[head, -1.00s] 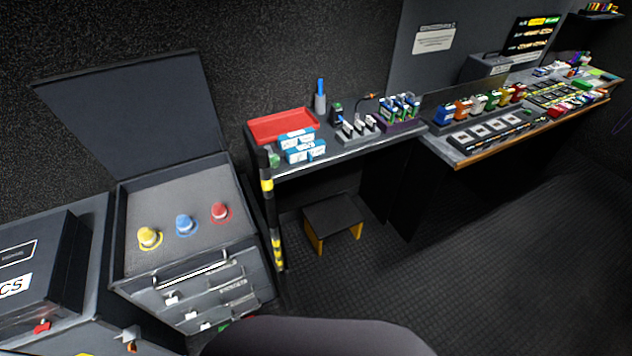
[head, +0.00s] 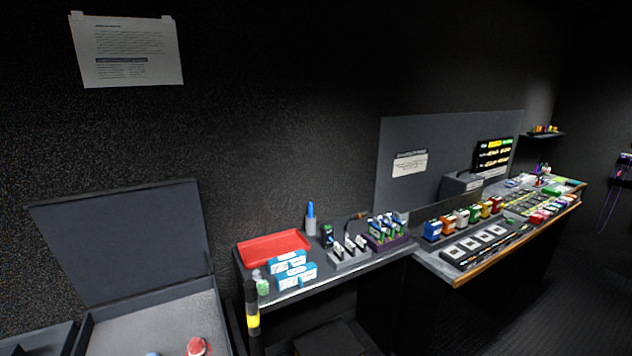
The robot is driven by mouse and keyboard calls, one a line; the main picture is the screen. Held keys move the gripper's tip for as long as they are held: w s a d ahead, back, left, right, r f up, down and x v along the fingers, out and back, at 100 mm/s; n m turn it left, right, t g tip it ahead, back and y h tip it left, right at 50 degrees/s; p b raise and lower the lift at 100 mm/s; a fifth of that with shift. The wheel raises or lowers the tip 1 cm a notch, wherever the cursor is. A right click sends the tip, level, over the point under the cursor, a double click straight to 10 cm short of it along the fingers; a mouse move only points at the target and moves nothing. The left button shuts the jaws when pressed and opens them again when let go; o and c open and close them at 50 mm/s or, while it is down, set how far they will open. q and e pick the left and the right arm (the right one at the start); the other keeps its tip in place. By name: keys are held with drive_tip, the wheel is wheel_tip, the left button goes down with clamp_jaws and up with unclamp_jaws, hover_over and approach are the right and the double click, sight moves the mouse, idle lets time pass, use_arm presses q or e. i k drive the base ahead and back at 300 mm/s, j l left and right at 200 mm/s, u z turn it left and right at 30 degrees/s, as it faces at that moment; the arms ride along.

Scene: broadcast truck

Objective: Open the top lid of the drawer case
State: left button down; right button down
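The drawer case (head: 160,315) is at the lower left of the head view, cut off by the bottom edge. Its top lid (head: 125,240) stands raised, leaning back near the wall. The grey inside of the top is exposed. A red knob-like piece (head: 197,346) and the tip of a blue one (head: 152,353) show in it at the bottom edge. The case's drawer fronts are out of view. Neither of my grippers shows in the head view.
Right of the case, a bench carries a red tray (head: 273,246), blue-and-white boxes (head: 290,268) and a purple rack (head: 390,236). A yellow-banded black post (head: 252,318) stands at its near corner. A long counter (head: 440,268) continues right. Dark floor lies front right.

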sight(115, 244)
drive_tip(key=j+z, duration=0.15)
drive_tip(key=j, duration=0.35)
drive_tip(key=k+j+z, duration=0.1)
drive_tip(key=j, duration=0.35)
drive_tip(key=k+j+z, duration=0.15)
drive_tip(key=j, duration=0.3)
